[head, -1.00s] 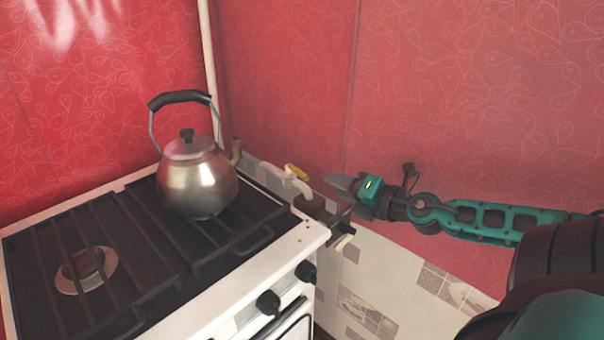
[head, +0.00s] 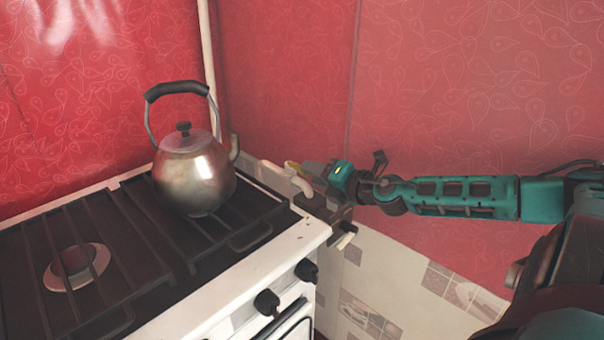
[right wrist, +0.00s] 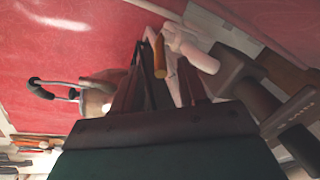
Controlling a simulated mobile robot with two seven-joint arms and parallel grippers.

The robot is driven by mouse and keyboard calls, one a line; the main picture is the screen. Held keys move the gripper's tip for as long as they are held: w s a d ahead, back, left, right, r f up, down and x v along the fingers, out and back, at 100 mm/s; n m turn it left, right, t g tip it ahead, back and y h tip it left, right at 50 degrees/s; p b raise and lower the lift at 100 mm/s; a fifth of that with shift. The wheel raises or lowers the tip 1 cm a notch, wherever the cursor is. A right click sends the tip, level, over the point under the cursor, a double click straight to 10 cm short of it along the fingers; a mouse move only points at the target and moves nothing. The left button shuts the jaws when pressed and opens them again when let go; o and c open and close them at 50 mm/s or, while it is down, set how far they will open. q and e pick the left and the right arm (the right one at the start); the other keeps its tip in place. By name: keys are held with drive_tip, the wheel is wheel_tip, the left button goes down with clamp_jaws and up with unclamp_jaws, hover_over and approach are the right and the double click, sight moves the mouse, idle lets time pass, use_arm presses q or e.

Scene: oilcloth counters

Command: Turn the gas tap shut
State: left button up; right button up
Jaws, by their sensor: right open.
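The gas tap has a yellow handle (head: 292,167) on a pale pipe (head: 302,186) behind the stove's right rear corner. In the right wrist view the yellow handle (right wrist: 160,56) shows near the fingertips, with the pale pipe (right wrist: 190,48) beside it. My right gripper (head: 312,170) is open at the tap, its fingers pointing left toward the handle. The handle appears to lie between the fingers in the wrist view; I cannot tell whether they touch it. My left gripper is out of view.
A metal kettle (head: 194,175) with a black handle stands on the stove (head: 255,262). Black knobs (head: 267,302) line the stove's front. A dark block-like fitting (head: 326,207) sits just below my right gripper. A red patterned wall (head: 440,90) is close behind.

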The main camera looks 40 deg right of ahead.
sight(297, 169)
drive_tip(key=shift+p+x, duration=0.55)
drive_tip(key=shift+x, duration=1.95)
drive_tip(key=shift+c, duration=0.2)
clamp_jaws()
